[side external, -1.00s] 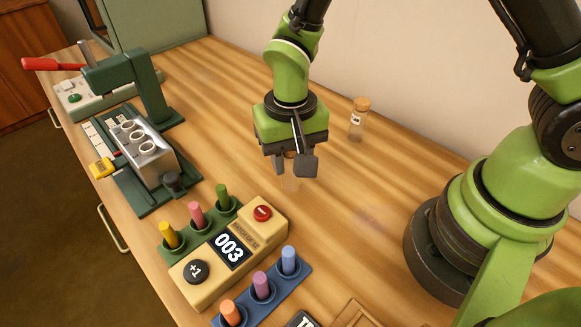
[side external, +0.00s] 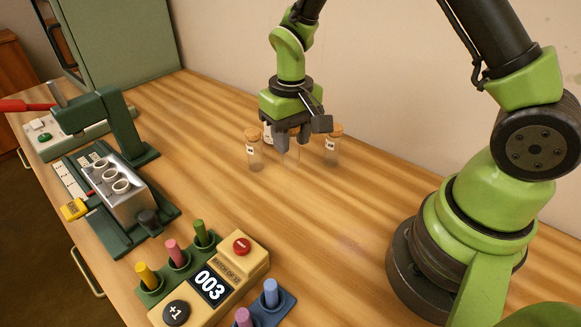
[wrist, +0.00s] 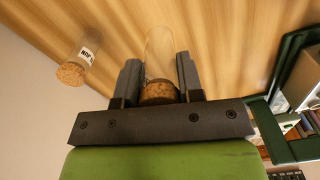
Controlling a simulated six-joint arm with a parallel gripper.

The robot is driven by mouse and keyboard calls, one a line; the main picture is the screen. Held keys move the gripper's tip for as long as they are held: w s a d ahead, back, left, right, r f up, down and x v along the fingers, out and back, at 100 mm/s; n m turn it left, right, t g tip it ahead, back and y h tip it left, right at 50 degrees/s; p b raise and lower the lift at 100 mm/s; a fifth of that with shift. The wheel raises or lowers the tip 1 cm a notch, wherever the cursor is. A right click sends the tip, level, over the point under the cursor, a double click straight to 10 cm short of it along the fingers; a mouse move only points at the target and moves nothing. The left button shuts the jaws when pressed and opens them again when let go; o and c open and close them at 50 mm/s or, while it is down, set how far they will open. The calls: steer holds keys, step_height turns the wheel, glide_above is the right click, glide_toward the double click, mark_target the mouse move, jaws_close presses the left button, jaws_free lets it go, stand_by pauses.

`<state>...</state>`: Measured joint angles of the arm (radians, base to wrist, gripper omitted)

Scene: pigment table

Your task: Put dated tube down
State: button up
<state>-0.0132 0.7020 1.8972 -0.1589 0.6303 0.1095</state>
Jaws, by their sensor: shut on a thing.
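My gripper (side external: 291,143) points down over the back of the table and is shut on a clear glass tube (side external: 292,157). In the wrist view, the held tube (wrist: 160,50) is between the two jaws, its cork (wrist: 160,92) close to the palm. No date can be read on it. Its lower end is faint against the wood, so I cannot tell whether it touches the table. A labelled corked tube (side external: 254,152) stands left of the gripper. Another stands right (side external: 333,147), and a third (side external: 268,131) is partly hidden behind the jaws.
A green press with a metal block (side external: 122,190) stands at left. At the front are a counter reading 003 (side external: 210,285), a green rack with coloured sticks (side external: 176,256) and a blue rack (side external: 265,308). A green cabinet (side external: 125,45) stands behind. The middle of the table is clear.

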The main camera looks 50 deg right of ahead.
mark_target(291, 161)
steer(key=shift+f, duration=2.85)
steer(key=shift+f, duration=0.15)
steer(key=o, duration=0.9)
